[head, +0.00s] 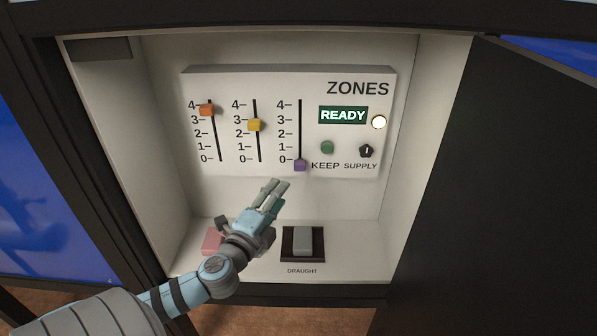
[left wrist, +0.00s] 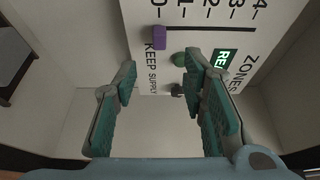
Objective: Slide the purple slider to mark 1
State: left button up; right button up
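The purple slider (head: 300,165) sits at mark 0, the bottom of the rightmost of three vertical slots on the white ZONES panel (head: 350,104). In the left wrist view the purple slider (left wrist: 160,37) shows beyond the fingertips, at the 0 end of its slot. My left gripper (head: 277,187) is below and a little left of the slider in the head view, apart from it. In the left wrist view the left gripper (left wrist: 162,72) has its two fingers spread with nothing between them. My right gripper is not in view.
An orange slider (head: 206,110) is near mark 4 and a yellow slider (head: 255,125) between marks 2 and 3. A green button (head: 327,147), a black SUPPLY knob (head: 366,150) and a DRAUGHT switch (head: 303,240) are nearby. A dark door (head: 490,190) stands open at right.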

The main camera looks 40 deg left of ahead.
aim_at(298, 169)
pick_arm(q)
jog(key=x, duration=1.2)
jog(key=shift+w+a+p, duration=0.1)
jog(key=shift+w+p, duration=0.05)
jog(key=shift+p, duration=0.15)
jog(key=shift+c, duration=0.2)
jog(key=shift+f, duration=0.1)
grip_shut()
